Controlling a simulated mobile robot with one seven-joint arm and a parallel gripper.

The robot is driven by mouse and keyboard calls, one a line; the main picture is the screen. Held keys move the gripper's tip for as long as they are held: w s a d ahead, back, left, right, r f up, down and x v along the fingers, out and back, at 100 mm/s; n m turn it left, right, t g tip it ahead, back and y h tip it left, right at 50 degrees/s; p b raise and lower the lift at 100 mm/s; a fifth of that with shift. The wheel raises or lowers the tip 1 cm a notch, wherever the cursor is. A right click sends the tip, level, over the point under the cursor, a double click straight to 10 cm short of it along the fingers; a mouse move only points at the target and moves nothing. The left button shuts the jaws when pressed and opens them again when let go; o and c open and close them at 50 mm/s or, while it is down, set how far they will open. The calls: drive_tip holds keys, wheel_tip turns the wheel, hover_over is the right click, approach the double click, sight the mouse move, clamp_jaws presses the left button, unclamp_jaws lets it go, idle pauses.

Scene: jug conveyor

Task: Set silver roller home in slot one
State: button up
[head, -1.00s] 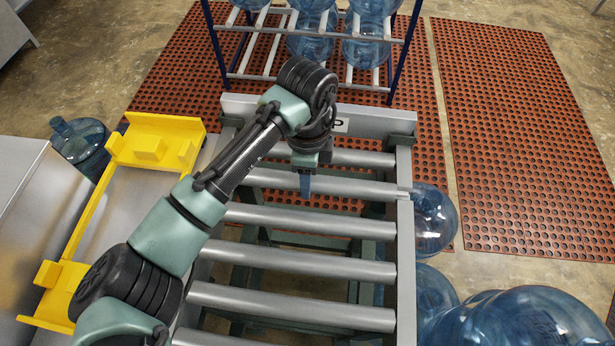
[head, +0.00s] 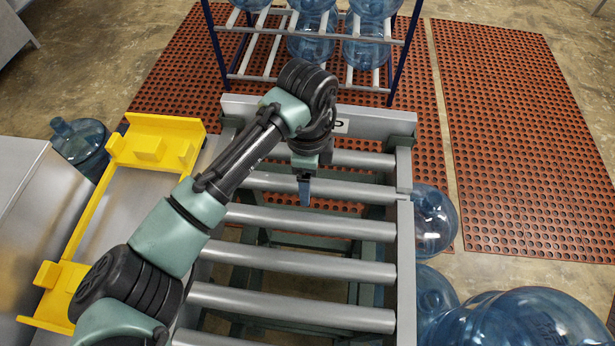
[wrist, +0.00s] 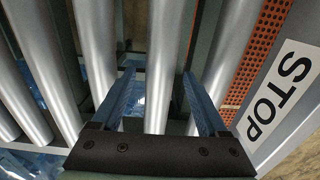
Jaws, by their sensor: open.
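The conveyor frame (head: 405,245) carries several silver rollers lying crosswise. The second roller from the far end (head: 350,190) is the one at my gripper (head: 305,190); its right end meets the right rail near a small notch. In the wrist view my gripper (wrist: 158,76) is open, with one blue finger on each side of this silver roller (wrist: 165,35). Gaps show between the fingers and the roller. The roller's left end is hidden behind my arm in the head view, so I cannot tell how it sits. No slot number is readable.
A STOP plate (wrist: 277,95) stands at the conveyor's far end. A yellow cradle (head: 75,230) lies on the left. Blue jugs (head: 432,218) stand on the floor at right, another jug (head: 82,142) at left. A jug rack (head: 305,45) is behind.

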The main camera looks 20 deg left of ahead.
wheel_tip(320, 180, up, 12)
drive_tip(key=p, duration=0.1)
drive_tip(key=shift+f, duration=0.2)
drive_tip(key=w+d+r+n+t+h, duration=0.2)
drive_tip(key=w+d+r+t, duration=0.4)
drive_tip(key=d+r, duration=0.45)
drive_tip(key=w+d+r+n+t+h, duration=0.1)
drive_tip(key=w+d+r+t+h, duration=0.2)
drive_tip(key=w+d+r+t, duration=0.6)
drive_tip(key=s+a+r+n+t, duration=0.1)
drive_tip(key=s+r+n+t, duration=0.4)
drive_tip(key=r, duration=0.6)
drive_tip(key=s+r+n+t, duration=0.25)
drive_tip(key=s+r, duration=0.45)
drive_tip(key=r, duration=0.4)
drive_tip(key=s+a+r+n+t+y, duration=0.4)
drive_tip(key=s+r+t+y, duration=0.1)
drive_tip(key=s, duration=0.3)
drive_tip(key=shift+s+a+r, duration=0.15)
drive_tip(key=shift+r, duration=0.1)
